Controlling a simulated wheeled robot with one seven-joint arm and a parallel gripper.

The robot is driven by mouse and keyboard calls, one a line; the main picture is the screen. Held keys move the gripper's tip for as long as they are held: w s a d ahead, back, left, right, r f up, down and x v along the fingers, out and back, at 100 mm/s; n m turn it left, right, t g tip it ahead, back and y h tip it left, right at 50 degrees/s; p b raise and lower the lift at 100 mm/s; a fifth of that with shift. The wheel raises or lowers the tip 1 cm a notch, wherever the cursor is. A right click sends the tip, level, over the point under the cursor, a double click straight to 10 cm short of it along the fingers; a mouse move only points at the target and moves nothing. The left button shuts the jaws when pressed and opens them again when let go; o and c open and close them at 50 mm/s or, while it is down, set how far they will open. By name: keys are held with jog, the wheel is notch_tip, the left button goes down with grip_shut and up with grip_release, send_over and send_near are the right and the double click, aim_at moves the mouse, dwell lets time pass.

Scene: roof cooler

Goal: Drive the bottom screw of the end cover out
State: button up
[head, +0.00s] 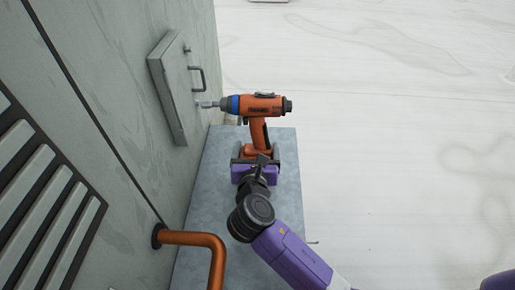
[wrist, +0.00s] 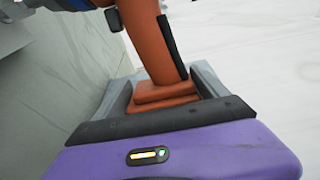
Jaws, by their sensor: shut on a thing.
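The end cover (head: 168,84) is a grey panel with a handle (head: 198,78), set on the grey cooler wall at the upper left of the head view. An orange driver (head: 262,104) with a blue collar points its bit (head: 205,104) left at the lower part of the cover. The bit tip is at or very close to the cover; I cannot tell whether it touches a screw. A screw shows near the cover's top (head: 186,50); the bottom screw is hidden or too small to tell. My gripper (head: 258,158) is shut on the driver's grip, also seen in the wrist view (wrist: 158,50).
A grey ledge (head: 280,200) lies below the driver along the wall. A copper pipe (head: 200,239) bends out from the wall in front, left of my arm. A louvred vent (head: 40,175) is at the left. The pale roof to the right is clear.

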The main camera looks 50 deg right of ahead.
aim_at(269, 153)
jog(key=shift+w+a+r, duration=0.2)
jog(key=shift+w+a, duration=0.35)
jog(key=shift+w, duration=0.15)
dwell(1.1)
jog(key=shift+w+a+r+p, duration=0.1)
jog(key=shift+a+r+p, duration=0.15)
jog(key=shift+p, duration=1.2)
dwell(0.9)
jog(key=shift+f+p, duration=0.1)
jog(key=shift+p, duration=0.2)
jog(key=shift+d, duration=0.1)
jog(key=shift+s+d+p, duration=0.7)
jog(key=shift+s+d, duration=0.15)
jog(key=shift+s, duration=0.25)
jog(key=shift+s+d+p, duration=0.7)
jog(key=shift+s+d, duration=0.15)
jog(key=shift+s, duration=0.25)
jog(key=shift+s+d+f, duration=0.15)
jog(key=shift+s+d, duration=0.5)
jog(key=shift+s, duration=0.2)
